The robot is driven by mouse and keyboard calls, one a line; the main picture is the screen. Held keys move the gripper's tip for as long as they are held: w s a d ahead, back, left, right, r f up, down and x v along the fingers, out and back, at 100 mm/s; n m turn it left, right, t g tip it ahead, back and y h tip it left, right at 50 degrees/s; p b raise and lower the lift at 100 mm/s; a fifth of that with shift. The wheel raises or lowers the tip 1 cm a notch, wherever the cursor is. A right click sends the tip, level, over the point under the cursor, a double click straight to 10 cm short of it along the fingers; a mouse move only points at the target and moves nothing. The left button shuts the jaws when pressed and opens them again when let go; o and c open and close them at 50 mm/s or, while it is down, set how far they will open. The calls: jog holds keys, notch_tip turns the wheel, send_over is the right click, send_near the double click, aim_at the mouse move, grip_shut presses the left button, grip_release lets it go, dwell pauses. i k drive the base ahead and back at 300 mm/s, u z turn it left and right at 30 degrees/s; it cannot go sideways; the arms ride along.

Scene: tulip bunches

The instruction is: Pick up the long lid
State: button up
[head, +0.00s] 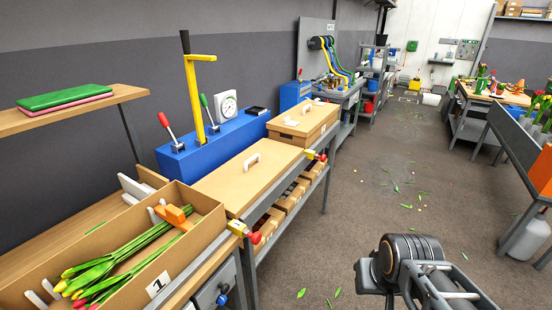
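A long, flat tan lid (235,182) with a white bar handle (251,160) lies level on the bench at the left, between an open carton and a shorter lidded box. What is under it is mostly hidden. A second, shorter tan lid (296,123) with a white handle sits on the box behind it. Part of my arm shows at the bottom right, over the floor and apart from the bench. My gripper itself cannot be made out.
The open carton (180,255) at the front left holds tulips and an orange tool (174,216). A blue unit (205,150) with levers and a yellow post (193,100) stands behind the long lid. The aisle floor (370,190) is mostly clear, with scattered leaves. Another bench (515,150) stands right.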

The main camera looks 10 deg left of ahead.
aim_at(239, 183)
jog(key=u, duration=0.1)
jog(key=i, duration=0.8)
jog(key=u, duration=0.8)
jog(key=i, duration=0.45)
jog(key=u, duration=0.45)
